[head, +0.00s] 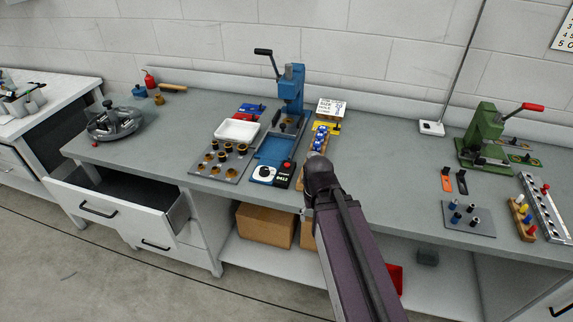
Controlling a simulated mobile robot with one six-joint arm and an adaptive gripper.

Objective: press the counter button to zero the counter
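A small black counter (283,180) with a white digit display stands near the front edge of the bench, left of my arm. A red button (287,165) shows at its top. The digits are too small to read surely. My arm reaches up from the lower right over the bench edge, and its dark end, with my gripper (314,157), is just right of the counter, apart from it in the picture. The fingers are mostly hidden behind the wrist, so I cannot see whether they are open or shut.
A blue box with a white dial (264,173) sits left of the counter, with a blue tray (275,150) behind. A blue press (291,90) stands further back. A grey plate of dark round parts (222,163) lies left. An open drawer (115,205) juts out.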

